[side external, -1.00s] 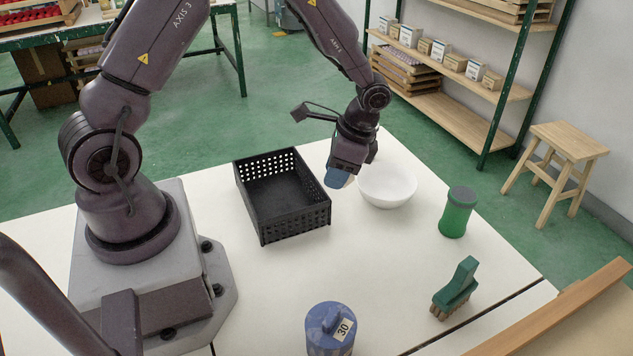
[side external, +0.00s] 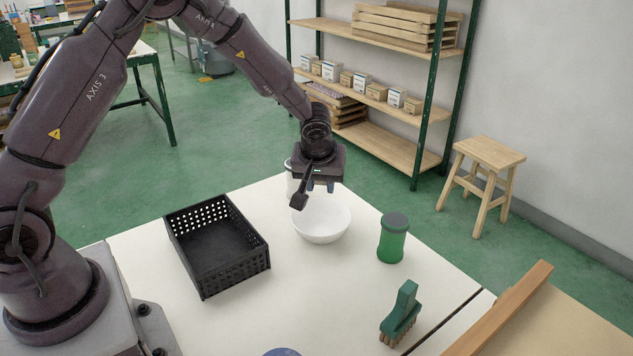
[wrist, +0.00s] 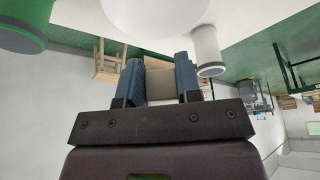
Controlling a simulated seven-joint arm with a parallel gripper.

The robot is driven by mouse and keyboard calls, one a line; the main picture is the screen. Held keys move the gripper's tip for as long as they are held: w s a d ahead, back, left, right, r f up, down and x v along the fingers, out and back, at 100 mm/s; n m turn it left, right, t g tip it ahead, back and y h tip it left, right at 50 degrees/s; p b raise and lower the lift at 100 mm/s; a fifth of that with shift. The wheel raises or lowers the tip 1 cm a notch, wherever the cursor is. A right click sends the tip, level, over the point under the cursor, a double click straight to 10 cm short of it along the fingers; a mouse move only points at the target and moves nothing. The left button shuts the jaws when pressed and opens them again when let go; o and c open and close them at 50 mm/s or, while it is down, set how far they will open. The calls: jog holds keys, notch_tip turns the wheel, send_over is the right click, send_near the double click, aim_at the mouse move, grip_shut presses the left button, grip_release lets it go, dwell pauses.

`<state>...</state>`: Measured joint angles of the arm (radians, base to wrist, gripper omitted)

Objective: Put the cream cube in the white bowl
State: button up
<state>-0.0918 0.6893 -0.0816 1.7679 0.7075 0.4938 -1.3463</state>
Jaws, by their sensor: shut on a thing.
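The white bowl (side external: 320,224) stands upright on the white table, to the right of the black basket. My gripper (side external: 320,187) is over the bowl's far part in the side external view, fingers pointing down. In the wrist view my gripper (wrist: 160,75) has its two blue fingers shut on the cream cube (wrist: 160,86), which sits between them. The white bowl (wrist: 155,12) shows beyond the fingertips at the top of the wrist view. The cube is not clearly visible in the side external view.
The black basket (side external: 262,263) stands left of the bowl. A green jar (side external: 392,240) stands to its right and a green brush (side external: 402,312) nearer the front. A white cylinder (wrist: 206,45) is close beside the bowl. A blue lid (side external: 282,352) shows at the bottom edge.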

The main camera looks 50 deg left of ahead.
aim_at(321, 232)
jog(key=shift+f, duration=5.5)
jog(key=o, duration=1)
jog(key=shift+r, duration=0.1)
notch_tip(321, 232, up, 7)
jog(key=shift+f, duration=0.1)
